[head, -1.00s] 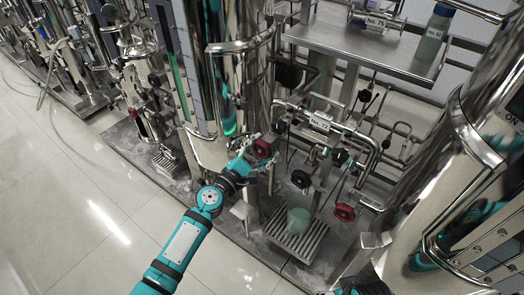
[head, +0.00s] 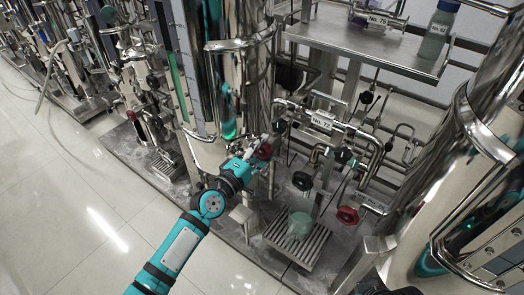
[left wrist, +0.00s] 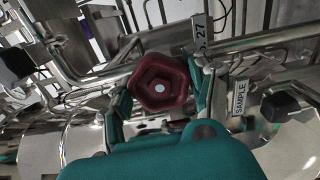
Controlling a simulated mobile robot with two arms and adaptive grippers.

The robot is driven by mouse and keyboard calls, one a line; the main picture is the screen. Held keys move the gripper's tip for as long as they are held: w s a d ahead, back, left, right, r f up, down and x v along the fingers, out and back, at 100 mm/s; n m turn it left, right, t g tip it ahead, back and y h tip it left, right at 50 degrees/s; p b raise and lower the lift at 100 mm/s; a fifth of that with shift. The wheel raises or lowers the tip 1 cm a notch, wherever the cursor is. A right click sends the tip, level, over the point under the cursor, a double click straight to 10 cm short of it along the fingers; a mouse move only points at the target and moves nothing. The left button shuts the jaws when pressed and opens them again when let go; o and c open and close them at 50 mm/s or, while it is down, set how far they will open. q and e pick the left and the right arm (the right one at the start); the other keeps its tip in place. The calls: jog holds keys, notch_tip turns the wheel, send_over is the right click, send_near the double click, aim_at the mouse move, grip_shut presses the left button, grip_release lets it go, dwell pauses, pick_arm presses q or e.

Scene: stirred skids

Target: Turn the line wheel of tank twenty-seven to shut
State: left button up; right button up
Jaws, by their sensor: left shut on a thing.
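A dark red five-lobed hand wheel (left wrist: 162,82) with a pale centre fills the middle of the left wrist view. A tag (left wrist: 200,30) reading 27 hangs just behind it. In the head view the red wheel (head: 264,151) is partly hidden by my left gripper (head: 256,157). The teal fingers of the left gripper (left wrist: 160,100) stand on both sides of the wheel and are shut on it. The wheel's stem is hidden behind it.
A SAMPLE tag (left wrist: 240,97) and a black knob (left wrist: 285,105) are to the right in the wrist view. A tag reading No. 72 (head: 322,122), another red wheel (head: 347,215) and a beaker on a slatted tray (head: 275,238) are nearby. Floor (head: 90,190) is clear at left.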

pick_arm(q)
jog(key=shift+s+f+m, duration=0.1)
jog(key=shift+f+m, duration=0.1)
jog(key=shift+m, duration=0.3)
jog(key=o, duration=0.9)
jog(key=shift+o, duration=1.3)
jog(key=shift+r, duration=0.15)
jog(key=v, duration=1.2)
